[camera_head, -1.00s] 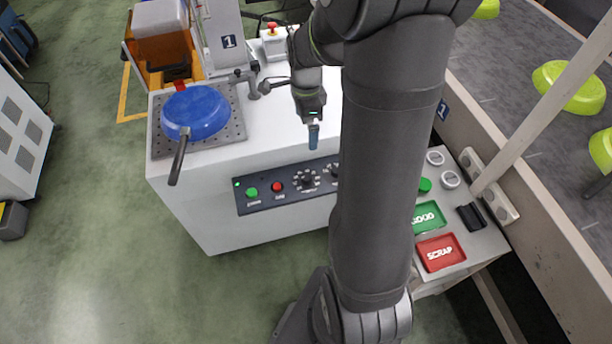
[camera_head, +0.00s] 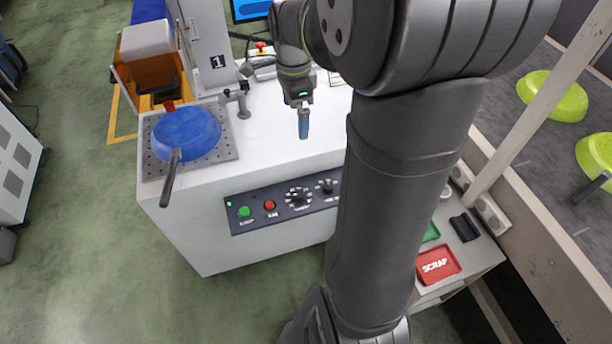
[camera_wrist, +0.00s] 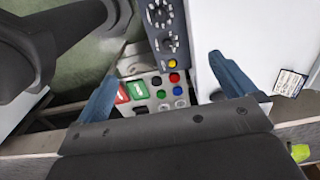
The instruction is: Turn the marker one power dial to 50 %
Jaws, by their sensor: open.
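The marker one control panel (camera_head: 283,203) is a dark strip on the front of the white cabinet marked 1. It carries two black dials with white scale marks, a left dial (camera_head: 297,197) and a right dial (camera_head: 327,186). Their labels and settings are too small to read. Two dials also show at the top of the wrist view, an upper one (camera_wrist: 160,15) and a lower one (camera_wrist: 165,42). My gripper (camera_head: 303,128) hangs above the cabinet top, behind and above the panel, apart from the dials. Its two blue fingers are spread and empty in the wrist view (camera_wrist: 165,86).
A green button (camera_head: 244,211) and a red button (camera_head: 269,205) sit left of the dials. A blue pan (camera_head: 186,134) lies on the perforated plate (camera_head: 222,153). My arm hides the panel's right end. A red SCRAP tray (camera_head: 437,265) stands at right.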

